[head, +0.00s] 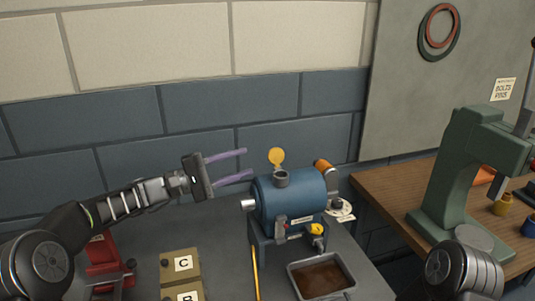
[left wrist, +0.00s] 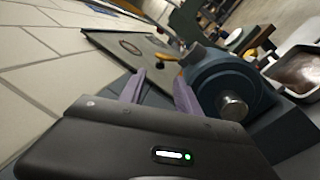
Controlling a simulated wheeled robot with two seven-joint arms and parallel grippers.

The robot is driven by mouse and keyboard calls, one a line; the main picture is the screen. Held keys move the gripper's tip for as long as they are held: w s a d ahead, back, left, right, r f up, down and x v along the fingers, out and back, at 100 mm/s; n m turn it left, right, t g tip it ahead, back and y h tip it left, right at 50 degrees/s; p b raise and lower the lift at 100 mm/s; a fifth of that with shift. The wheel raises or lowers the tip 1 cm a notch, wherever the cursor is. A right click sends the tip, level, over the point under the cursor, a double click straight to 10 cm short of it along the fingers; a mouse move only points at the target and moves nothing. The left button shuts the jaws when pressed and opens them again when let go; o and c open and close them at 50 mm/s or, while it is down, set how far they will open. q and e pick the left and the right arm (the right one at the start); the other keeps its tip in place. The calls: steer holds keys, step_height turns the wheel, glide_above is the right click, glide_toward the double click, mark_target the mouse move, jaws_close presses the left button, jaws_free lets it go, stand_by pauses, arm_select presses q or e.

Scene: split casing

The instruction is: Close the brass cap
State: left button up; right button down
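The brass cap (head: 276,157) stands raised on its hinge above the dark filler neck (head: 281,179) on top of the blue casing (head: 299,194), so the neck is open. My left gripper (head: 247,163) is open and empty, its two purple fingers pointing right towards the cap, a short way to its left and apart from it. In the left wrist view a small yellow-orange piece (left wrist: 165,57), seemingly the cap, shows beyond the fingers, and the blue casing (left wrist: 230,83) lies right of them. My right gripper is not in view; only part of that arm shows at lower right.
A metal tray (head: 322,276) with brown liquid sits in front of the casing. A green press (head: 452,180) stands on the wooden bench at right. A brick wall is behind.

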mark_target(275, 157)
arm_select(q)
steer(key=p+x, duration=0.2)
steer(key=x, duration=0.4)
steer(key=shift+d+r, duration=0.15)
steer(key=shift+p+x, duration=0.3)
steer(key=shift+x, duration=0.45)
steer(key=shift+c, duration=0.5)
jaws_close()
